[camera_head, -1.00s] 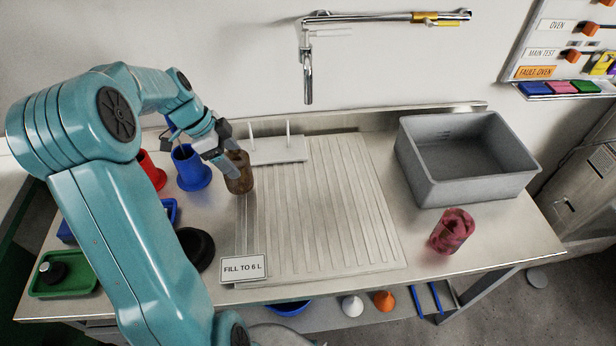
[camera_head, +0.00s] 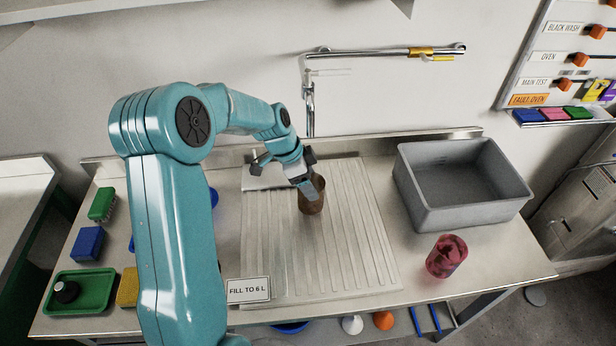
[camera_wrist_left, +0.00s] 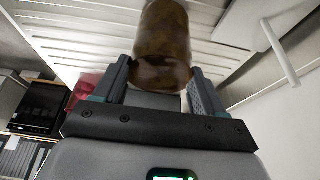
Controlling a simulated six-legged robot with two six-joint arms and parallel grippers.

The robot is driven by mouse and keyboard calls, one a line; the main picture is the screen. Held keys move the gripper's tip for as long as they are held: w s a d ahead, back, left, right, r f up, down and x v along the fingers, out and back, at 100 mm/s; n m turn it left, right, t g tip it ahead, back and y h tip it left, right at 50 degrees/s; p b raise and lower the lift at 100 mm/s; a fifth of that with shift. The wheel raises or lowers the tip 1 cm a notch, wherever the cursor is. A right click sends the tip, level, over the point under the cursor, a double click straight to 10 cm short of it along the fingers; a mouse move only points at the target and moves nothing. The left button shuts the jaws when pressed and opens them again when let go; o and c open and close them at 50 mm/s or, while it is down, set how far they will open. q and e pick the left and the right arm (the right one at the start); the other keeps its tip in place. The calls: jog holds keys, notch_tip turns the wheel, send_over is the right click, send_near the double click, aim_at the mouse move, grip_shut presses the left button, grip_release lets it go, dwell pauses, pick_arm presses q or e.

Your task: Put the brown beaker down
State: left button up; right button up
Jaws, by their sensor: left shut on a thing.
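The brown beaker (camera_head: 311,196) is over the ribbed draining board (camera_head: 270,240) in the head view, near the board's back half. My left gripper (camera_head: 308,185) is shut on it from behind and the left. In the left wrist view the brown beaker (camera_wrist_left: 162,48) is between the two fingers of the left gripper (camera_wrist_left: 160,85), with the ribbed board behind it. I cannot tell whether the beaker's base touches the board. My right gripper is not in view.
A grey basin (camera_head: 460,185) stands at the right, with a red beaker (camera_head: 446,257) in front of it. A sign "FILL TO 6 L" (camera_head: 249,290) stands at the board's front left. A green tray (camera_head: 92,291) is at the left. The board's front half is clear.

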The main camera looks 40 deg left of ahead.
pick_arm(q)
jog(key=shift+f, duration=0.25)
jog(key=shift+s+a, duration=0.15)
jog(key=shift+f+b, duration=0.1)
jog(key=shift+b, duration=0.2)
jog(key=o, duration=1.4)
jog(key=b+v, duration=0.1)
jog(key=v, duration=1.1)
